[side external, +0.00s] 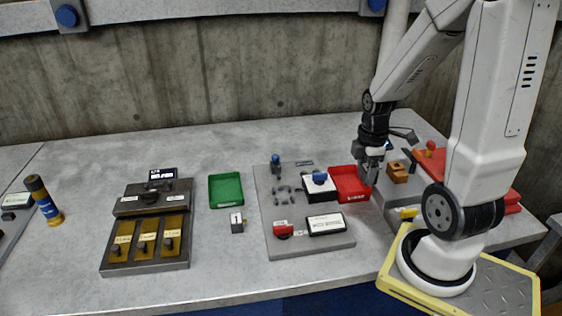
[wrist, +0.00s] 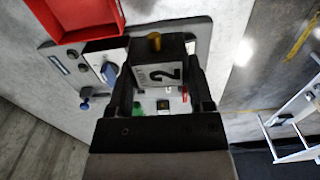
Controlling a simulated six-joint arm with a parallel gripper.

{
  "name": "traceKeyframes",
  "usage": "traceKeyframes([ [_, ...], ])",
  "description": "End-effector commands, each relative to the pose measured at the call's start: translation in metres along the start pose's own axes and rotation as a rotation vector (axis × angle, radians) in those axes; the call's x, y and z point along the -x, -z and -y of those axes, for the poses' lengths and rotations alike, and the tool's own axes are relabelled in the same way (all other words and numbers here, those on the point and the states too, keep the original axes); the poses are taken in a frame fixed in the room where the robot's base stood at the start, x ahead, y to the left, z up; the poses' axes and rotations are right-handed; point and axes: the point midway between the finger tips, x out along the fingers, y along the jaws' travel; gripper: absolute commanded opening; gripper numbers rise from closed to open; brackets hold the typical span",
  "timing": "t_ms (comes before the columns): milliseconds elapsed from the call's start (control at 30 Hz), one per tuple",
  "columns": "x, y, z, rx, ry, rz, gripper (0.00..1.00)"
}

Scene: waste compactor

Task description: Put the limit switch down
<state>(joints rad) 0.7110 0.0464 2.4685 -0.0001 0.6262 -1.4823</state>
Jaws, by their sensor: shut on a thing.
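A second small block labelled "1" (side external: 237,223) stands on the table left of the grey panel.
The grey panel (side external: 285,245) carries a blue knob (side external: 320,177), a red switch (side external: 283,230) and a white display. A green tray (side external: 226,190) and a unit with several brass plates (side external: 146,238) stand left. Small parts crowd the right side. Bare table lies behind the trays.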

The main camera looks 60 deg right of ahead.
Motion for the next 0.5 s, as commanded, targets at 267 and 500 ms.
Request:
traceKeyframes([
  [267,-0.003,-0.034,0.005,-0.007,0.0,0.0,0.0],
  [500,-0.004,-0.041,0.007,-0.004,0.0,0.0,0.0],
])
